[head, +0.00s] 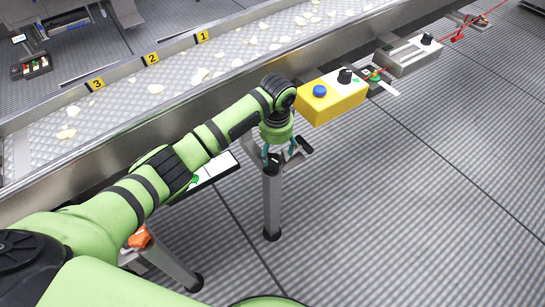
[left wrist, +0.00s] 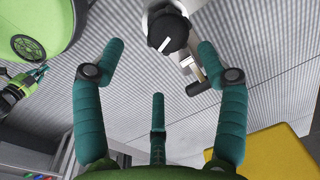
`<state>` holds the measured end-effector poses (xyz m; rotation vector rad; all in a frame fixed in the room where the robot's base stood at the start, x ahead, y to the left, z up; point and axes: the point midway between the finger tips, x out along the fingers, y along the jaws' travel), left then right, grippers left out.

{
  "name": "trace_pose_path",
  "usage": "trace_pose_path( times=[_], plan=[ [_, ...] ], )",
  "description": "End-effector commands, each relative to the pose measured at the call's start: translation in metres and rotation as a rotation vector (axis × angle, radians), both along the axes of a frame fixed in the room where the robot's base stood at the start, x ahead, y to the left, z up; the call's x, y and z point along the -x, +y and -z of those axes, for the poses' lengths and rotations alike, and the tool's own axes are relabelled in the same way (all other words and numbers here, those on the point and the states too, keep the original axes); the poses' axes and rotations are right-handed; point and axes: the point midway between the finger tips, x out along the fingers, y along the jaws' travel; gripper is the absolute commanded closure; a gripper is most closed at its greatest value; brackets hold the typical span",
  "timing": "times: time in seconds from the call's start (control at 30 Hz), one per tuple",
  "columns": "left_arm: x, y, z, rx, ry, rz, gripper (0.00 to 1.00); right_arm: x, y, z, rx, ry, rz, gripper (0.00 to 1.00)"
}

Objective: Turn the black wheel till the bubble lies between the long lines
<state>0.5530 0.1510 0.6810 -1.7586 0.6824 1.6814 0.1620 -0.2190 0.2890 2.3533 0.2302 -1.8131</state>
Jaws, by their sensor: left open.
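My left gripper (head: 284,153) hangs over the top of a grey post (head: 272,200), fingers pointing down. In the left wrist view its teal fingers (left wrist: 160,65) are spread and empty. A black wheel (left wrist: 168,33) with a pale pointer mark sits on a light round mount just beyond the fingertips, apart from them. In the head view the wheel (head: 274,159) shows small and partly hidden at the post top. What seems to be my right gripper (left wrist: 38,73) shows small at the left wrist view's left edge; its opening is unclear. I cannot make out the bubble or its lines.
A yellow box (head: 335,97) with a blue button and a black knob is right of the gripper. A grey box (head: 408,55) with another black knob is farther right. A conveyor (head: 130,115) with pale chips runs behind. Open floor (head: 420,200) lies at right.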

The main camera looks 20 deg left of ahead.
Motion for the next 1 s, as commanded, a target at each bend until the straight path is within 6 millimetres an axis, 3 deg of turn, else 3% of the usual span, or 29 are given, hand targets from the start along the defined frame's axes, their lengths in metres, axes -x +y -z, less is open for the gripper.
trace_pose_path(
  times=[0.17, 0.6, 0.93, 0.97, 1.0],
  plan=[
    [-0.008, 0.008, 0.001, -0.016, 0.007, -0.005, 0.27, -0.003, 0.000, 0.001, -0.001, -0.007, 0.000, 1.00],
    [-0.011, 0.010, 0.059, -0.015, 0.005, -0.004, 0.27, -0.033, 0.002, 0.005, -0.007, -0.070, -0.004, 1.00],
    [-0.012, 0.011, 0.064, -0.015, 0.003, -0.004, 0.27, -0.036, 0.002, 0.004, -0.008, -0.079, -0.005, 1.00],
    [-0.012, 0.011, 0.064, -0.015, 0.003, -0.004, 0.31, -0.036, 0.002, 0.004, -0.008, -0.079, -0.005, 1.00],
    [-0.011, 0.011, 0.064, -0.014, 0.004, -0.004, 0.47, -0.036, 0.002, 0.004, -0.008, -0.079, -0.005, 1.00]
  ],
)
